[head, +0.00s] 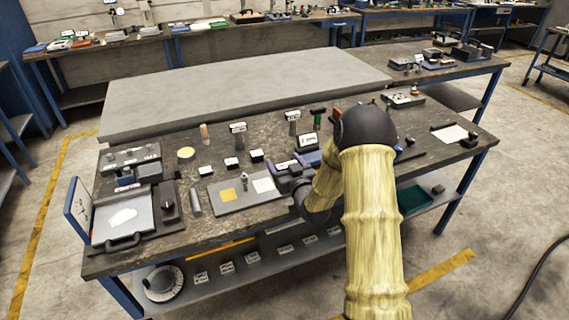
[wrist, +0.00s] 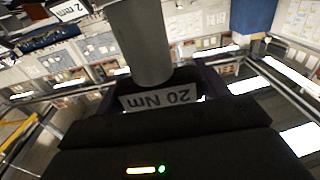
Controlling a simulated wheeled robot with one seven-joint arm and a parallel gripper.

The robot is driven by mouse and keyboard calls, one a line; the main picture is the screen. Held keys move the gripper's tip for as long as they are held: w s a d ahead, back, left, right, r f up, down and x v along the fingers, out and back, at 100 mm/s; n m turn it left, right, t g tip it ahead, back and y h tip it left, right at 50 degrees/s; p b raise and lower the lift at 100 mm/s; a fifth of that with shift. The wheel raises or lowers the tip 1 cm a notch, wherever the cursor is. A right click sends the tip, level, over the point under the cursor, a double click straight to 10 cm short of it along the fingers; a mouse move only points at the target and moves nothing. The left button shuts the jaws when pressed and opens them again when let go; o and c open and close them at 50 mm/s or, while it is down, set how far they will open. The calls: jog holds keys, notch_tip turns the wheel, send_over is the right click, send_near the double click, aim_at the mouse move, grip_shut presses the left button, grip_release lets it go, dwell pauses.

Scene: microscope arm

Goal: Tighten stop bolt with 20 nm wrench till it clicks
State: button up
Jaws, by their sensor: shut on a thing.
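My gripper (head: 287,178) is low over the front middle of the workbench, partly hidden by my arm. In the wrist view my gripper (wrist: 158,84) is shut on the wrench, whose upside-down label (wrist: 160,96) reads 20 Nm. A thick grey cylinder (wrist: 140,40) of the wrench rises from between the fingers. A grey plate (head: 228,205) with a yellow and a pale square lies left of my gripper. A small upright metal piece (head: 244,181) stands on it; I cannot tell whether it is the stop bolt. The wrench is hard to make out in the head view.
Several small label blocks (head: 231,163) stand behind the plate. Upright T-shaped tools (head: 238,133) and a green-handled tool (head: 317,118) stand farther back. The right bench top (head: 430,165) has bare room.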

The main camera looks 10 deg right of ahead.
jog(key=shift+s, duration=0.15)
jog(key=s+f+m+h, duration=0.1)
jog(key=s+f, duration=0.3)
jog(key=f, duration=0.6)
jog(key=s+f+m+h, duration=0.1)
jog(key=s+f, duration=0.4)
jog(key=f, duration=0.6)
jog(key=shift+s+d+h, duration=0.2)
jog(key=shift+s+h, duration=0.1)
jog(key=shift+h, duration=0.4)
jog(key=shift+s, duration=0.1)
